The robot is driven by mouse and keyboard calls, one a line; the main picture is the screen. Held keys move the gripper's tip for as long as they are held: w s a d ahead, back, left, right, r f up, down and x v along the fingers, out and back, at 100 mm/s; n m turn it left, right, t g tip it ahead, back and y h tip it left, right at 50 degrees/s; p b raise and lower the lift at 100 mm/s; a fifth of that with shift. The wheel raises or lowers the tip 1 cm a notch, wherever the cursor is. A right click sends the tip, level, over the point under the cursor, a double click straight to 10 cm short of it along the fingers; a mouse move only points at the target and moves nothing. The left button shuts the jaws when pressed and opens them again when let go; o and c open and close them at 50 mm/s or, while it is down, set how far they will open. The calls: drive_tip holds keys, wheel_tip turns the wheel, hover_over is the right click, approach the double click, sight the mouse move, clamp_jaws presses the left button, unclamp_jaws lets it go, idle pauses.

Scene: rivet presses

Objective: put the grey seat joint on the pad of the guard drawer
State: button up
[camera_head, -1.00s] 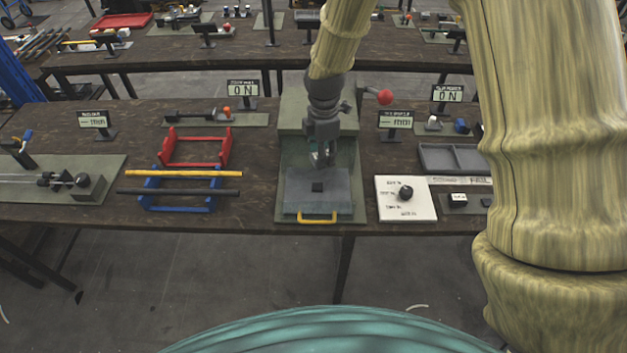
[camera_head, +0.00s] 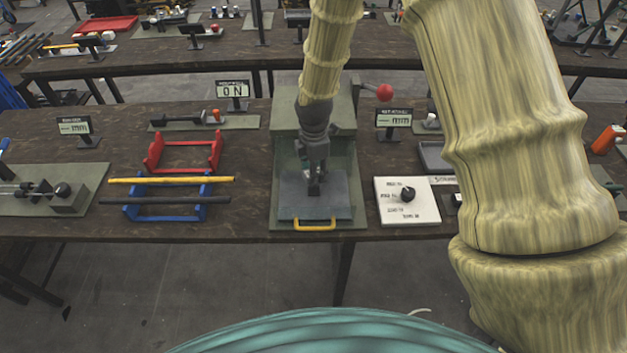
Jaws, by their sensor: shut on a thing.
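My gripper (camera_head: 314,188) points down over the guard drawer (camera_head: 293,206), a flat grey plate with a yellow handle at its front edge. My gripper is shut on the grey seat joint, which is small, dark and mostly hidden between the fingers. The fingertips are at the middle of the drawer, where the small dark square pad lies. The pad is now covered by my gripper. I cannot tell whether the joint touches the pad.
The press's green base (camera_head: 357,218) surrounds the drawer, with a red ball knob (camera_head: 384,92) behind right. A white card with a black knob (camera_head: 425,207) stands close on the right. Red (camera_head: 153,155) and blue (camera_head: 131,211) racks are on the left; the blue one carries yellow and black rods.

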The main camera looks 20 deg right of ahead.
sight(314, 189)
drive_tip(key=shift+s+f+p, duration=0.15)
drive_tip(key=shift+f+p, duration=0.2)
drive_tip(key=shift+f, duration=0.45)
drive_tip(key=shift+f+p, duration=0.6)
drive_tip(key=shift+f, duration=1.15)
drive_tip(key=shift+f, duration=0.2)
drive_tip(key=o, duration=1)
drive_tip(key=shift+r+b, duration=2.4)
drive_tip(key=shift+r, duration=3.8)
